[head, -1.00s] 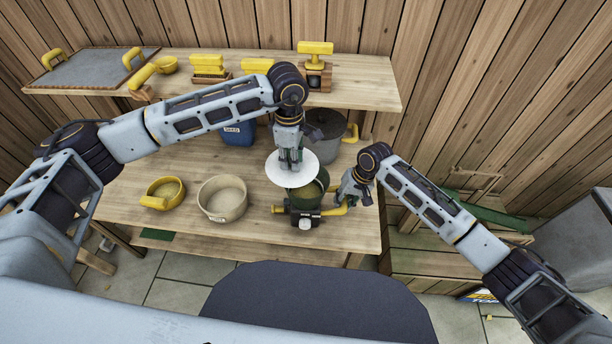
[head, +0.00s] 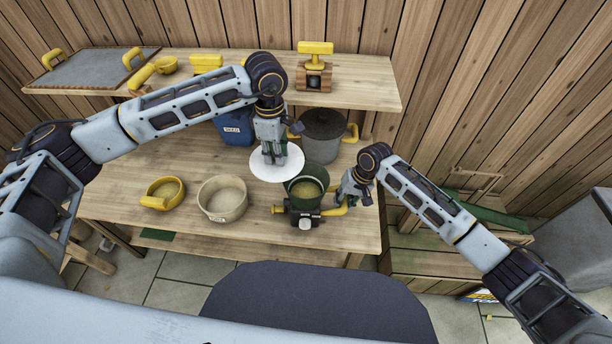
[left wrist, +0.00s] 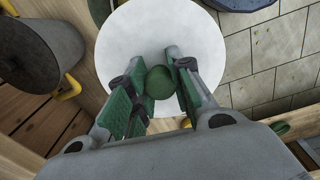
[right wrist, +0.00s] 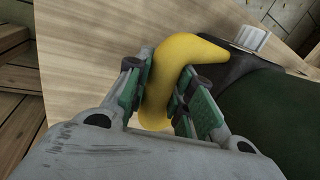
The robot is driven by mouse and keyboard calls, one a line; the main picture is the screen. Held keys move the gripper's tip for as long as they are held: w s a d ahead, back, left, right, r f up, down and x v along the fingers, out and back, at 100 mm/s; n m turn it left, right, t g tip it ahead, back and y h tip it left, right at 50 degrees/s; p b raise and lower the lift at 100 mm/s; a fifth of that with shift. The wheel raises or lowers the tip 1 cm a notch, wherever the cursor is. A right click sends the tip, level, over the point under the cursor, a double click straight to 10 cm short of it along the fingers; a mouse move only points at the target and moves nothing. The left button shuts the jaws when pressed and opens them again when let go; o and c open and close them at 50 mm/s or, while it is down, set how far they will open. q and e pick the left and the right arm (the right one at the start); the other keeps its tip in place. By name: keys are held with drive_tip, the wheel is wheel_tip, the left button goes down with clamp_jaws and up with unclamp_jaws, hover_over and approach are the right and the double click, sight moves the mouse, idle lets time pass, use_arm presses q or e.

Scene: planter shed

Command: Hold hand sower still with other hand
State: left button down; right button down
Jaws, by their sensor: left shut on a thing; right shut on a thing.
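The hand sower (head: 300,205) stands on the lower bench, with a dark green round hopper, a black base and a pale knob at the front. Its hopper is open at the top and tan material shows inside. My right gripper (head: 347,199) is shut on the sower's yellow handle (right wrist: 183,60), at the sower's right side. The green hopper wall (right wrist: 270,115) fills the right of the right wrist view. My left gripper (head: 273,155) is shut on the green knob (left wrist: 159,82) of a round white lid (head: 277,165), held behind and left of the hopper.
A beige tub (head: 223,198) and a yellow scoop (head: 166,192) stand left of the sower. A grey lidded pot (head: 322,138) and a blue container (head: 234,128) stand behind. The upper shelf (head: 370,92) carries yellow-handled tools.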

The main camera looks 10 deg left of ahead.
drive_tip(key=c, duration=1.1)
unclamp_jaws()
drive_tip(key=shift+c, duration=0.2)
drive_tip(key=shift+r, duration=0.15)
drive_tip(key=v, duration=1.1)
drive_tip(key=shift+r, duration=0.35)
drive_tip(key=shift+f, duration=0.1)
